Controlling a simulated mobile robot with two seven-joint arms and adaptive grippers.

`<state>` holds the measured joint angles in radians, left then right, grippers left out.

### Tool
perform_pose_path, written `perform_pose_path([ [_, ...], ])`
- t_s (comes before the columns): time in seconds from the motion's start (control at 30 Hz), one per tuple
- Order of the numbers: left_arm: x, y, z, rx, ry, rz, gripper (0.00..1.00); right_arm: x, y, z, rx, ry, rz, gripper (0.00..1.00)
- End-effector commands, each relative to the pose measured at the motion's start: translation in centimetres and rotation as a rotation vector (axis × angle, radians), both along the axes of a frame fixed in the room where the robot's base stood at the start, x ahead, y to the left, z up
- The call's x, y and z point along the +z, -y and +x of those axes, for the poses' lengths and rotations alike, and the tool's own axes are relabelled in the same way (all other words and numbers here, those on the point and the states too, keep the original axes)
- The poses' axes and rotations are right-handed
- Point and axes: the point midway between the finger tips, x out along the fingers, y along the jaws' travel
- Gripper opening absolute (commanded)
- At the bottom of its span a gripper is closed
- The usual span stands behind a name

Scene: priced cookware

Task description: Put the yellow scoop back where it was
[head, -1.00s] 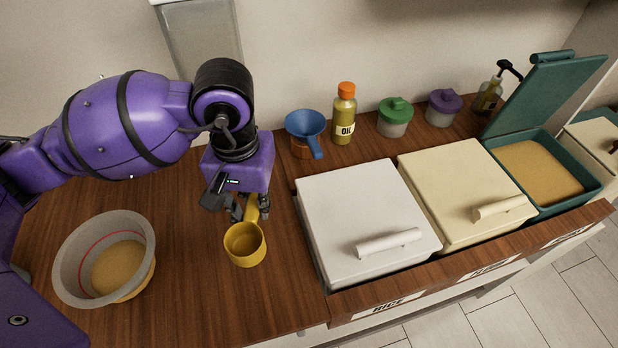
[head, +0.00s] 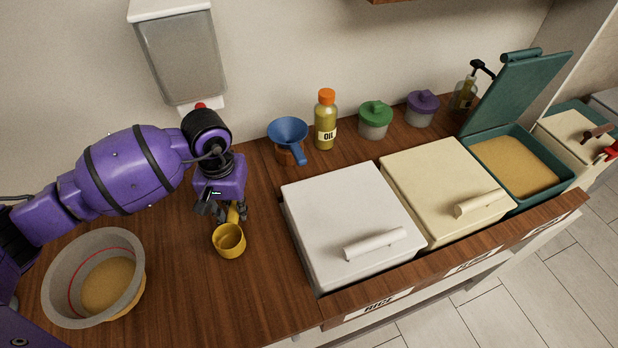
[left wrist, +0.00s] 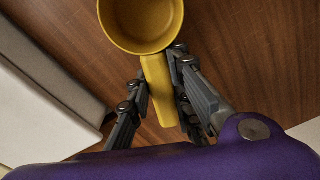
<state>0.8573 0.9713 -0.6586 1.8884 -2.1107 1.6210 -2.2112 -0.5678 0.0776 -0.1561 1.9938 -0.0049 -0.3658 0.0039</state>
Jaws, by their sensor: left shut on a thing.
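The yellow scoop (head: 229,241) is held by its handle in my left gripper (head: 228,212), with its cup toward the front of the counter. In the left wrist view, the scoop's cup (left wrist: 142,22) looks empty and its handle lies between the two fingers of my left gripper (left wrist: 160,95). The gripper is shut on the handle. The scoop is over bare wood; I cannot tell how high it is above the counter. My right gripper is not in view.
A grey bowl (head: 60,285) of grain stands at left. White (head: 345,215) and cream (head: 440,180) bins are closed; the teal bin (head: 566,187) is open with grain inside.

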Motion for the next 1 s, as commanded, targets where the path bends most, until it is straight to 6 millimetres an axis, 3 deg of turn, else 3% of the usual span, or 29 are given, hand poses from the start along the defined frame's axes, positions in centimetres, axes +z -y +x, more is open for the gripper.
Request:
perform_pose_path([
  [0.27, -0.5, 0.0, -0.1, 0.0, -0.003, 0.001, 0.0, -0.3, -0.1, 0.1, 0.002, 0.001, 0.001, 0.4],
  [0.3, -0.6, 0.0, -0.1, 0.0, -0.003, 0.001, 0.2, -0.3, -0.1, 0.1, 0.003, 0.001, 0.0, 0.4],
  [0.43, -0.4, 0.0, -0.1, 0.0, -0.002, 0.0, 0.37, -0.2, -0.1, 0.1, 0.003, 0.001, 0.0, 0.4],
  [0.77, -0.2, 0.0, -0.1, 0.001, -0.001, 0.0, 0.38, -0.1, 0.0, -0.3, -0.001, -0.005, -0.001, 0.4],
  [1.0, 3.0, 0.0, 0.1, -0.001, 0.004, 0.001, 0.38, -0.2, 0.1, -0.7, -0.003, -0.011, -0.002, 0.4],
])
